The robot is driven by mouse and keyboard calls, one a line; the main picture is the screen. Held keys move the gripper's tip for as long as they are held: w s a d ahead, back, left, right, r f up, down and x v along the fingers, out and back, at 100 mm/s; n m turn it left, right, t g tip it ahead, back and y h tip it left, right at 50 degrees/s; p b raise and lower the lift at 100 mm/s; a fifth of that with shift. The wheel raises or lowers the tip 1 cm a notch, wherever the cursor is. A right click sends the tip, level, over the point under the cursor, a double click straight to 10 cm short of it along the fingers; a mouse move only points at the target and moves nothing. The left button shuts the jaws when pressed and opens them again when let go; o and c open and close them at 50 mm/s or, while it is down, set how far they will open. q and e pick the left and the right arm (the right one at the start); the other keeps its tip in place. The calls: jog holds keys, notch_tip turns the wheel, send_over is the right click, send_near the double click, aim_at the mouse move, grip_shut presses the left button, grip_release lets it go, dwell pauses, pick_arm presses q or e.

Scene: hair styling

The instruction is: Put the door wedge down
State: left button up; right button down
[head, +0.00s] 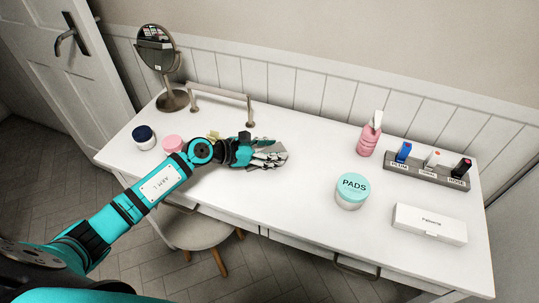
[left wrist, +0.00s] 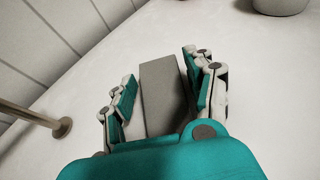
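The door wedge is a plain grey tapered block (left wrist: 163,92) in the left wrist view, between the two finger pads of my left gripper (left wrist: 161,75). The pads lie close along its two sides, and the gripper looks shut on it. Its near end is hidden behind the teal gripper body. In the head view my left gripper (head: 272,156) is low over the middle of the white table (head: 300,195). I cannot tell whether the wedge touches the tabletop. My right gripper is not in view.
A round mirror (head: 158,48), a low rail (head: 222,91), a navy-lidded jar (head: 144,138) and a pink jar (head: 172,144) stand left. A pink bottle (head: 368,138), PADS jar (head: 352,191), rack (head: 428,173) and white box (head: 429,225) stand right. The table's middle front is clear.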

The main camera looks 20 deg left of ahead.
pick_arm(q)
jog(key=c, duration=1)
jog(key=shift+r, duration=0.55)
jog(key=shift+s+r, duration=0.2)
jog(key=shift+r, duration=0.4)
jog(key=shift+s+r, duration=0.2)
jog(key=shift+r, duration=0.4)
jog(key=s, duration=0.5)
jog(key=s+r+p, duration=0.1)
jog(key=s, duration=0.9)
jog(key=shift+d+r, duration=0.1)
jog(key=shift+r, duration=0.2)
jog(key=shift+m+g+h, duration=0.6)
jog(key=shift+m+g, duration=0.2)
jog(key=r+p, duration=0.1)
jog(key=r, duration=0.3)
jog(key=a+r+p, duration=0.1)
jog(key=r, duration=0.3)
jog(key=s+r+p, duration=0.1)
jog(key=r, duration=0.2)
jog(key=shift+s+a+r, duration=0.1)
jog(key=shift+a+r, duration=0.15)
jog(key=shift+r, duration=0.15)
jog(key=shift+r, duration=0.1)
